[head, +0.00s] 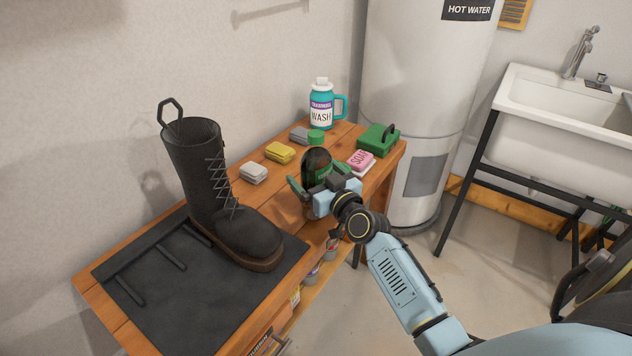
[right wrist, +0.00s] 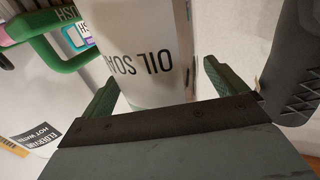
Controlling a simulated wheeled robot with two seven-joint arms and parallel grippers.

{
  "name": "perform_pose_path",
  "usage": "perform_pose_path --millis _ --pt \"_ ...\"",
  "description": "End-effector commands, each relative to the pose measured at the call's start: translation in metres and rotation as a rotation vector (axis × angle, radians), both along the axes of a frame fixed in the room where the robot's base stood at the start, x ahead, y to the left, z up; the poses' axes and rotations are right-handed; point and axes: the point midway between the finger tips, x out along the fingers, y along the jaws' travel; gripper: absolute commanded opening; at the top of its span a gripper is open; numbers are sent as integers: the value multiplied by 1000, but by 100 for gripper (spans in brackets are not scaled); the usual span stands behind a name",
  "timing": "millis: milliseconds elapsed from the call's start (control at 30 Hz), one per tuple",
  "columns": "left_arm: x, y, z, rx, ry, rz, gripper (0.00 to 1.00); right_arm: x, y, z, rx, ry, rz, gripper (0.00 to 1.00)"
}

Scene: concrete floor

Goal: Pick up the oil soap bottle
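The oil soap bottle (head: 317,160) is dark brown with a green cap and stands upright on the wooden workbench (head: 120,318). My right gripper (head: 322,182) reaches in from the front, its green fingers on either side of the bottle's lower body, partly hiding it. In the right wrist view, the bottle's pale label (right wrist: 145,45) reads OIL SOAP upside down. The bottle lies between the spread fingers of my right gripper (right wrist: 163,85), with a visible gap at the right finger; contact on the left is unclear. My left gripper is in neither view.
A tall black boot (head: 215,200) stands on a dark mat left of the bottle. A water heater (head: 425,90) stands behind.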

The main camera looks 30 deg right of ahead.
Motion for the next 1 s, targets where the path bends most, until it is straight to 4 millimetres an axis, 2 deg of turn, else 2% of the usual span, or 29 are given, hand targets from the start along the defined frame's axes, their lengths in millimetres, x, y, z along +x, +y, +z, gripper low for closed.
perform_pose_path --millis 67,500,867,1000 --pt "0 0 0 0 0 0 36 0 0 0 0 0 0 88" --pt "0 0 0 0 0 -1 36 0 0 0 -1 0 0 31" --pt "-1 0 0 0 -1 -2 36 0 0 5 -1 -5 -1 31" --pt "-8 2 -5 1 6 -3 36 0 0 11 -1 -6 0 31"
